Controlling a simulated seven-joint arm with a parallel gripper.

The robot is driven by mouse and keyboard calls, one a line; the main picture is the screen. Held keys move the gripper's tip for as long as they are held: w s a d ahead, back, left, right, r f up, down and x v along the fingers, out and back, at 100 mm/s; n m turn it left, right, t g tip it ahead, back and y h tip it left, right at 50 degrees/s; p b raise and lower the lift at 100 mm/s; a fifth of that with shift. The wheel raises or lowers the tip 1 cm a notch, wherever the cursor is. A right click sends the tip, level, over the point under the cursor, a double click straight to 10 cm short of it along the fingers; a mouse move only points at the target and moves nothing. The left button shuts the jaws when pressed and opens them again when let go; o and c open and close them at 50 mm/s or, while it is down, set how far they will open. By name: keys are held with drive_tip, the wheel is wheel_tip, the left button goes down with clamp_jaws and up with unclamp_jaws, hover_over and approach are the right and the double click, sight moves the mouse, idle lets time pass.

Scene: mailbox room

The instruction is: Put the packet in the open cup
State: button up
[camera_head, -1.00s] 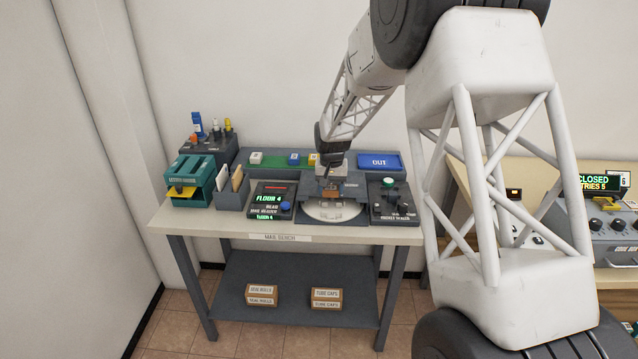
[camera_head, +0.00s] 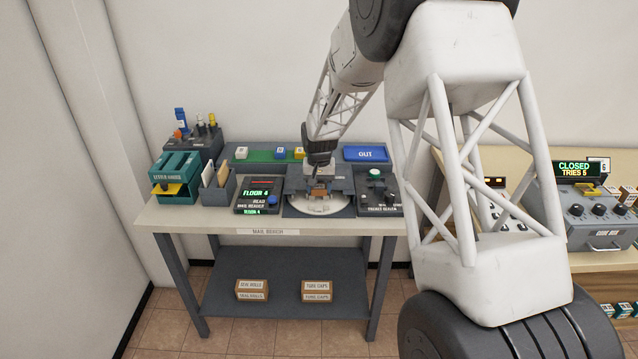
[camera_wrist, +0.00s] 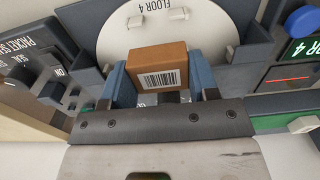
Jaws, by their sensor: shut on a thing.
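The packet (camera_wrist: 157,68), a small brown box with a barcode label, is held between the two blue-grey fingers of my gripper (camera_wrist: 160,82) in the wrist view. In the head view my gripper (camera_head: 319,187) is over the rear part of a white round disc (camera_head: 322,207) on the mail bench. The disc shows in the wrist view (camera_wrist: 118,42) with "FLOOR 4" printed on it and small pale pegs. I cannot make out an open cup; the packet and gripper hide part of the disc and what lies beneath.
A floor display reader (camera_head: 258,197) stands left of the disc and a packet sealer (camera_head: 378,198) right of it. A green strip with small cubes and a blue OUT tray (camera_head: 366,153) lie behind. A teal letter stand (camera_head: 175,178) is at the left.

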sight(319, 205)
drive_tip(key=shift+f, duration=1)
drive_tip(key=shift+f, duration=1.55)
idle(1.1)
drive_tip(key=o, duration=1.3)
drive_tip(key=shift+r, duration=0.15)
drive_tip(key=shift+r, duration=2.85)
